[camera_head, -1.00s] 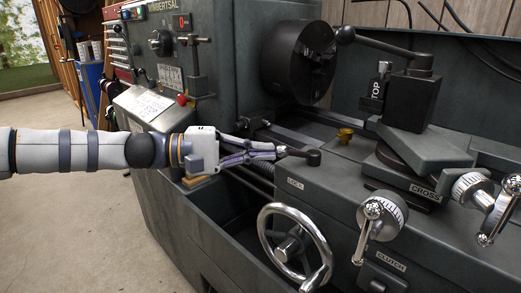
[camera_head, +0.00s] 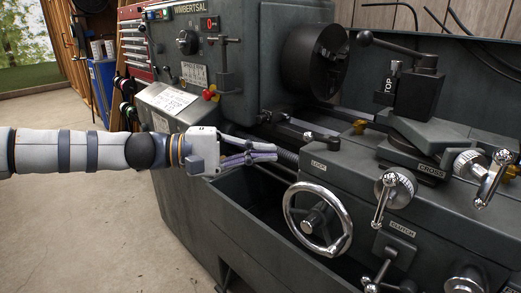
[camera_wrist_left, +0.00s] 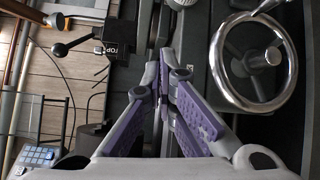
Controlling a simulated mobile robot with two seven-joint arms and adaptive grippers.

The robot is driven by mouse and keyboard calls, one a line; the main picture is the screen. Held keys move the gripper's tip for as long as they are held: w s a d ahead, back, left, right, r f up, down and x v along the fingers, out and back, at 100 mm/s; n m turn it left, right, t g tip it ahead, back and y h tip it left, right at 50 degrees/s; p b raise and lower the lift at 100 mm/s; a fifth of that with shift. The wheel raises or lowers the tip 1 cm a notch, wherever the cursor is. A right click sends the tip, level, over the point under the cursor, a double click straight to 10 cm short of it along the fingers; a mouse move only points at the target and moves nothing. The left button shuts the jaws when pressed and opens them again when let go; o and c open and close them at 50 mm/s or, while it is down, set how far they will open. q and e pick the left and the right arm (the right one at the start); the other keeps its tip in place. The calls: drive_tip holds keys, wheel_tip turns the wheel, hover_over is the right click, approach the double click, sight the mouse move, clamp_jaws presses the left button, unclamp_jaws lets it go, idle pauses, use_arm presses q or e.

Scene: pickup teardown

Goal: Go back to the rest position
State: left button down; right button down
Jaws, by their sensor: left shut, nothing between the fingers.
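My left gripper (camera_head: 276,152) reaches in from the left in the head view, in front of the lathe (camera_head: 260,60). Its purple-padded fingers are shut with nothing between them. They also show in the left wrist view (camera_wrist_left: 165,58), close together. The fingertips are left of the lock lever (camera_head: 318,137) and appear apart from it. The chrome handwheel (camera_head: 345,232) is below and to the right of the gripper. My right gripper is in neither view.
The black chuck (camera_head: 308,62) is above and right of the gripper. The tool post (camera_head: 412,95) and crank handles (camera_head: 392,190) stand on the right. A blue cabinet (camera_head: 103,85) is at the back left. The floor (camera_head: 70,220) at left is open.

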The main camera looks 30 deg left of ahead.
use_arm(q)
drive_tip(key=s+d+f+m+g+y, duration=0.1)
drive_tip(key=s+d+f+g+y, duration=0.15)
drive_tip(key=s+f, duration=0.45)
drive_tip(key=s+d+f+g+y, duration=0.2)
drive_tip(key=d+f+g, duration=0.15)
drive_tip(key=f, duration=0.75)
drive_tip(key=s+d+f+m+g+y, duration=0.1)
drive_tip(key=s+d+f+g+y, duration=0.1)
drive_tip(key=s+d+f, duration=0.45)
drive_tip(key=s+a+f+m+g+y+p, duration=0.2)
drive_tip(key=s+a+f+g+y, duration=0.15)
drive_tip(key=s+f, duration=0.75)
drive_tip(key=s+a+m+y, duration=0.2)
drive_tip(key=s+a, duration=0.2)
drive_tip(key=s, duration=0.3)
drive_tip(key=s+a+m+y, duration=0.2)
drive_tip(key=s+a, duration=0.2)
drive_tip(key=s, duration=0.4)
drive_tip(key=shift+s+f+m+g, duration=0.25)
drive_tip(key=shift+f+m+g, duration=0.05)
drive_tip(key=shift+g, duration=0.15)
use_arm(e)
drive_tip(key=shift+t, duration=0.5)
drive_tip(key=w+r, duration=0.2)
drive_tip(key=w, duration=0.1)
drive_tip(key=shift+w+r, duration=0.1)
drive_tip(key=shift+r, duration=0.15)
